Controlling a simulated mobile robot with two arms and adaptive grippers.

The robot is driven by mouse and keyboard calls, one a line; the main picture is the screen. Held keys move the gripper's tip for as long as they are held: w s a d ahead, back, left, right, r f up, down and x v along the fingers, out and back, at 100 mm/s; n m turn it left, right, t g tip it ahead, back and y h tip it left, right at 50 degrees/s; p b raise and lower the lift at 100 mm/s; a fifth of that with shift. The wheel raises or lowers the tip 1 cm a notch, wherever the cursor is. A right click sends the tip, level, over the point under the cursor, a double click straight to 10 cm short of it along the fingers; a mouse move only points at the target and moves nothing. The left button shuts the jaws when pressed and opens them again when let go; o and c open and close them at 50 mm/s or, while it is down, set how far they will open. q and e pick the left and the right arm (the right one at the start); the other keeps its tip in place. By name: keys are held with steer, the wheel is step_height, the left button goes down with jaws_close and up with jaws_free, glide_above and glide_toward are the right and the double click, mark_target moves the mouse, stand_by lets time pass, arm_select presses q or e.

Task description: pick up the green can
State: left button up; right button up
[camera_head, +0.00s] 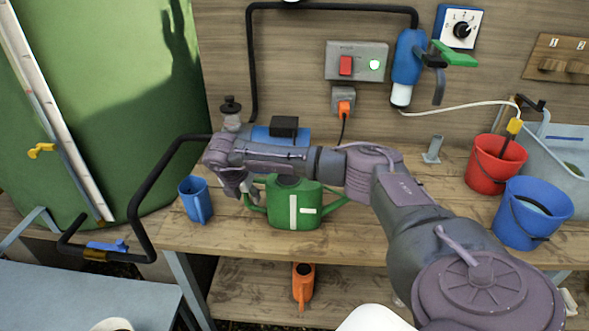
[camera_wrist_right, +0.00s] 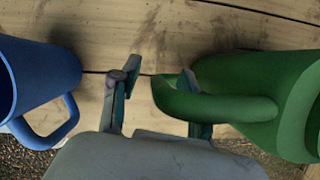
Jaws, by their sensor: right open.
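The green can (camera_head: 296,204) is a watering can with white stripes, upright on the wooden bench, partly covered from above by my right arm. My right gripper (camera_head: 240,190) is at its left side, by the handle. In the right wrist view the gripper (camera_wrist_right: 160,98) is open, with nothing clasped between its fingers. There the green can (camera_wrist_right: 285,100) is at the right and its looped handle (camera_wrist_right: 235,108) reaches over the right finger. The handle hides part of that finger, so I cannot tell whether they touch. My left gripper is not in view.
A blue mug (camera_head: 196,200) stands left of my right gripper, close to it in the right wrist view (camera_wrist_right: 40,85). A blue pump (camera_head: 278,136) is behind. Red (camera_head: 492,166) and blue (camera_head: 528,218) buckets stand at the right. An orange can (camera_head: 303,283) is on the lower shelf.

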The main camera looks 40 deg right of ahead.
jaws_close()
steer(key=shift+r, duration=0.1)
stand_by(0.4)
